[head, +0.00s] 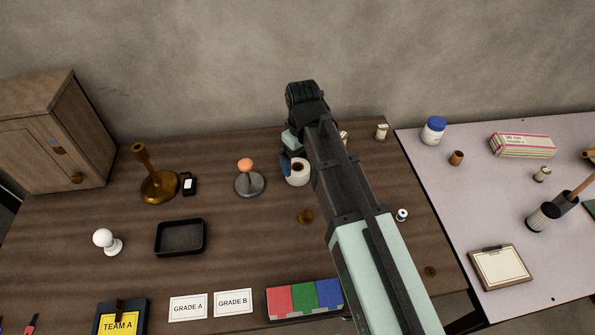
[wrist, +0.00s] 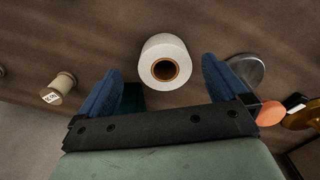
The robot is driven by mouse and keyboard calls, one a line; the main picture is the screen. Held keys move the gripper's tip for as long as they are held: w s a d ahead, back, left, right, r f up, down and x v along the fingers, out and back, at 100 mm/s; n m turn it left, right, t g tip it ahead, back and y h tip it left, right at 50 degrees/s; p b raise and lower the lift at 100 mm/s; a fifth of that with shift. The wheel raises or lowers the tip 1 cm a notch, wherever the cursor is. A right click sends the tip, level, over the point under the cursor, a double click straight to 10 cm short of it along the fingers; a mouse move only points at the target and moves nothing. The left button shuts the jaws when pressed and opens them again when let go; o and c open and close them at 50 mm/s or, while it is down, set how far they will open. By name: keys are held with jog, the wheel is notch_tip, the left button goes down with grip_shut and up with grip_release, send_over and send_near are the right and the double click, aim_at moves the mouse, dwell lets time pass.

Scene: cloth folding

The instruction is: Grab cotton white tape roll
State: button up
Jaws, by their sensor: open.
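The white tape roll (head: 297,172) stands on the brown table, partly hidden behind my arm in the head view. In the wrist view the white tape roll (wrist: 164,60) lies ahead of my gripper, with its brown core facing the camera. My gripper (wrist: 160,85) is open, its two blue fingers apart on the left and right of the roll's line. The roll appears between and slightly beyond the fingertips, and no contact shows. In the head view a blue finger of my gripper (head: 285,163) shows beside the roll.
A grey stand with an orange ball (head: 249,180) is left of the roll; its base shows by the right finger in the wrist view. A brown disc (head: 305,217) and black tray (head: 180,238) sit nearer the front.

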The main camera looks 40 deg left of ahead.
aim_at(298, 169)
jog(key=shift+a+f, duration=0.2)
jog(key=shift+f, duration=0.55)
jog(key=shift+a+f, duration=0.2)
jog(key=shift+f, duration=0.5)
jog(key=shift+a+f, duration=0.2)
jog(key=shift+f, duration=1.15)
jog(key=shift+c, duration=0.3)
jog(key=c, duration=0.9)
